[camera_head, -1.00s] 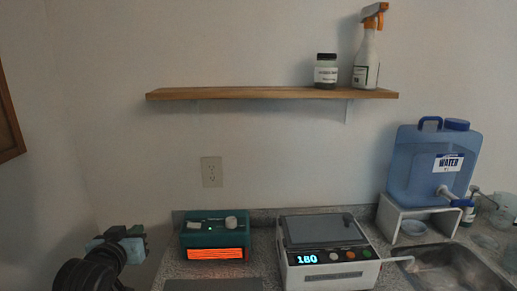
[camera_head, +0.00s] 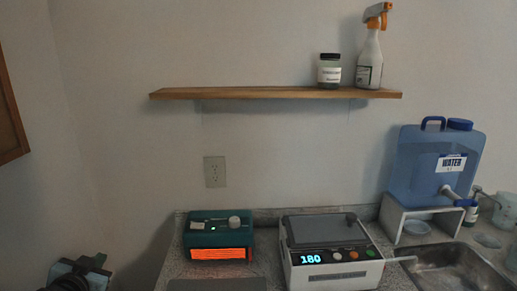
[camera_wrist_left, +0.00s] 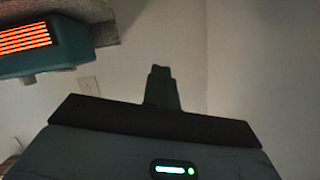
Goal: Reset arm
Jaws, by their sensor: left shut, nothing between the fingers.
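My left gripper (camera_head: 82,270) is at the lower left corner of the head view, partly cut off by the bottom edge. It is off the counter's left end, beside the wall, and apart from everything on the counter. In the left wrist view its fingers (camera_wrist_left: 162,88) are together in the middle with nothing between them. My right gripper is in neither view.
A teal device with glowing orange bars (camera_head: 218,238) stands on the counter's left end; it also shows in the wrist view (camera_wrist_left: 45,38). Right of it are a white device reading 180 (camera_head: 330,255), a blue water jug (camera_head: 420,170) and a sink (camera_head: 445,268). A wooden shelf (camera_head: 270,93) hangs above.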

